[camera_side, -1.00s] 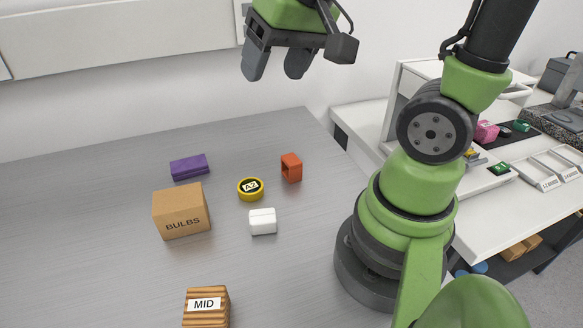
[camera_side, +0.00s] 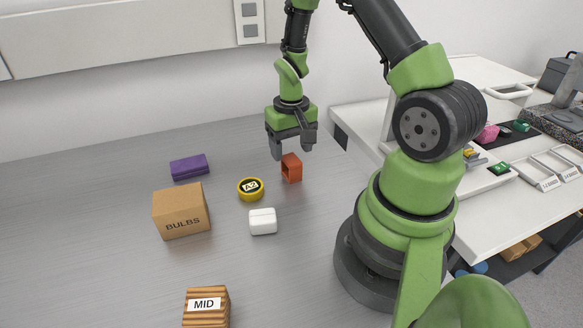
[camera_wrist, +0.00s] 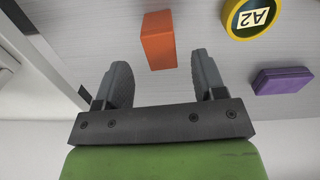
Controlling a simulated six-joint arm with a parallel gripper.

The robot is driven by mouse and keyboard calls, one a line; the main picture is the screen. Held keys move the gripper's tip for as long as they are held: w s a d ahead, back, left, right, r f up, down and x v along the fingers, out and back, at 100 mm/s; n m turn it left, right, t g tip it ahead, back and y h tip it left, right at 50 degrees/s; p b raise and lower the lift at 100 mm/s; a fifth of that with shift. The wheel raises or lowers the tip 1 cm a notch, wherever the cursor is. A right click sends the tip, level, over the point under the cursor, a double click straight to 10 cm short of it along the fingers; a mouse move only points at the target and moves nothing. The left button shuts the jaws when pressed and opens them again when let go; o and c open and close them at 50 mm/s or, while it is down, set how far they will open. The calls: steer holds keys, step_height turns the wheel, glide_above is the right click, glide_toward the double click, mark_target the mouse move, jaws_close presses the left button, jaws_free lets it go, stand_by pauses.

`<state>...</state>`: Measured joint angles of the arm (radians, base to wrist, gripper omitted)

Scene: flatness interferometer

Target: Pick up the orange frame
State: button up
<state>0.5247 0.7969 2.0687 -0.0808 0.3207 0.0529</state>
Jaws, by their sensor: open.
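In the wrist view the orange frame (camera_wrist: 158,40) shows as a solid-looking orange face just beyond the fingertips, between the lines of the two fingers. My gripper (camera_side: 292,150) is open and empty, pointing down, a little above and behind the orange frame in the side view. In the wrist view my gripper (camera_wrist: 159,72) has its fingers spread, with the frame not between them.
A yellow round A2 item (camera_side: 250,189) lies left of the frame, with a white box (camera_side: 263,222) below it. The table (camera_side: 80,240) is clear at left.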

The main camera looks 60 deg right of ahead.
mark_target(291, 159)
step_height(291, 159, down, 6)
steer(key=shift+a+r, duration=0.15)
stand_by(0.3)
steer(key=c, duration=1)
